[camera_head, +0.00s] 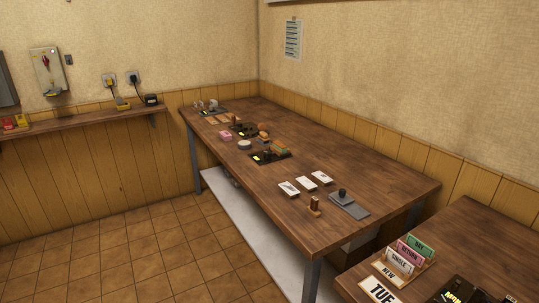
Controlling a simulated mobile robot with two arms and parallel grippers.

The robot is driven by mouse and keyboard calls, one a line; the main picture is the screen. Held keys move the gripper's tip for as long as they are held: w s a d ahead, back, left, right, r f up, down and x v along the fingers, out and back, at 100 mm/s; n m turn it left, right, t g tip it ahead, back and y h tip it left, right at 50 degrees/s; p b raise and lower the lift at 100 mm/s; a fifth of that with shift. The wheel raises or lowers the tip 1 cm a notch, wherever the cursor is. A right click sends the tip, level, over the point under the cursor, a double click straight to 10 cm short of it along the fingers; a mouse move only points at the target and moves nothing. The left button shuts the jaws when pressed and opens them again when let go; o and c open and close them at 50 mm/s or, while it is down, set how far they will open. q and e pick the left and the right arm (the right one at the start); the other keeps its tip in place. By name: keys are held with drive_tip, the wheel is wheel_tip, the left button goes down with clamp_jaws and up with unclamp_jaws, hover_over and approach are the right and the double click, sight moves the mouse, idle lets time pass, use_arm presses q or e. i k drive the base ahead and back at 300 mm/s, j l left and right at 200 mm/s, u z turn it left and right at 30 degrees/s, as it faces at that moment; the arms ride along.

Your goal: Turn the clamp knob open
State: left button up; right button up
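I cannot surely tell which part is the clamp knob at this distance. A small dark knob-like piece (342,192) stands on a grey flat plate (350,206) near the right edge of the long wooden table (345,232). Farther back on the same table are two dark devices with small yellow spots, one nearer (270,157) and one farther (243,131); their details are too small to read. Neither of my grippers shows in the head view.
White cards (307,183) and a small wooden stamp-like piece (315,205) lie near the plate. A second table (455,240) at lower right holds a card rack (408,257). A wall shelf (90,121) runs at left. The tiled floor (150,250) is clear.

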sight(267, 154)
drive_tip(key=z, duration=0.55)
drive_tip(key=i+j+z, duration=0.2)
drive_tip(key=j+z, duration=0.15)
drive_tip(key=i+j+z, duration=0.1)
drive_tip(key=j+z, duration=0.25)
drive_tip(key=i+j+z, duration=0.1)
drive_tip(key=j+z, duration=0.25)
